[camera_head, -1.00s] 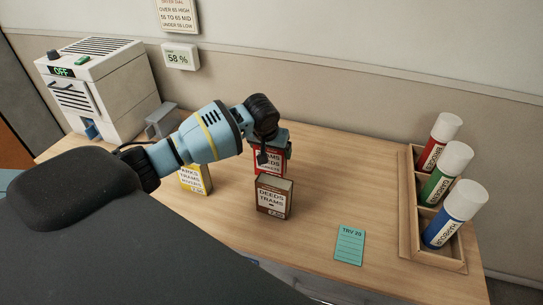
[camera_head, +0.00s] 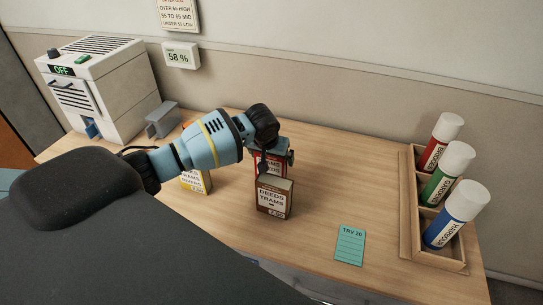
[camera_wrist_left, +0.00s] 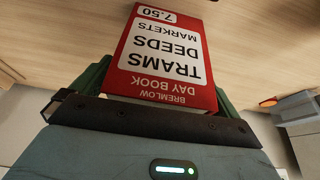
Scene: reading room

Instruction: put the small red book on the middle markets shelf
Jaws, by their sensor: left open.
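The small red book (camera_head: 268,164) stands on the wooden table, partly hidden by my left gripper (camera_head: 275,150) and by a brown book in front. In the left wrist view the red book (camera_wrist_left: 165,52) shows upside down, with a white label reading TRAMS DEEDS MARKETS, 7.50. My left gripper is open at the top end of the red book, with a green finger on each side of it. I cannot tell whether the fingers touch it. My right gripper and the markets shelf are not in view.
The brown book (camera_head: 274,197) stands close in front of the red one, and a yellow book (camera_head: 195,181) to the left. A teal card (camera_head: 349,245) lies at the right. A wooden rack (camera_head: 408,215) holds capped tubes. A white machine (camera_head: 104,88) stands back left.

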